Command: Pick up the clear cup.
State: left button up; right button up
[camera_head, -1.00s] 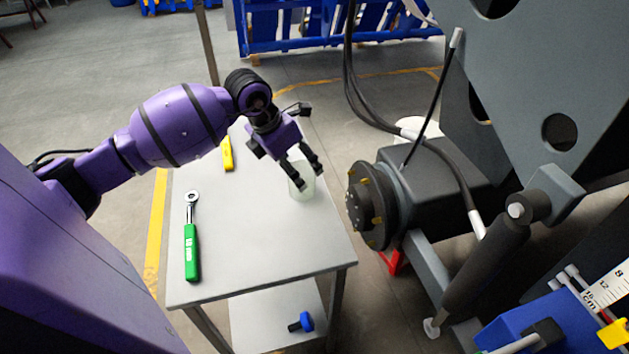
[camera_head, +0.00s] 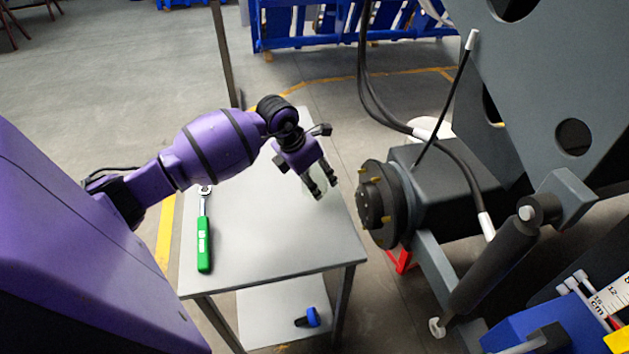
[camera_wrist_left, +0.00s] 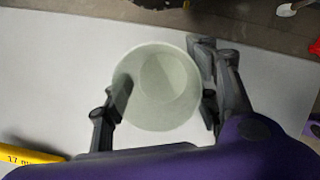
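The clear cup (camera_head: 309,184) is pale, greenish and see-through. It is on the grey table near its right edge, partly hidden by my left gripper (camera_head: 323,187). In the left wrist view the round mouth of the cup (camera_wrist_left: 160,85) faces the camera, with one finger of my left gripper on each side of it. The left finger overlaps the rim in the picture; the right finger is close to the wall. The fingers are spread about as wide as the cup, and I see no clear grip. My right gripper is not in view.
A green-handled ratchet (camera_head: 204,240) lies on the left of the table (camera_head: 270,250). A yellow-handled tool (camera_wrist_left: 30,154) shows in the left wrist view. A blue-headed object (camera_head: 312,317) lies on the lower shelf. The dark machine hub (camera_head: 380,205) stands close right of the table.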

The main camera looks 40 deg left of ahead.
pick_arm(q)
jog(key=c, duration=0.5)
jog(key=shift+c, duration=0.2)
jog(key=shift+r, duration=0.1)
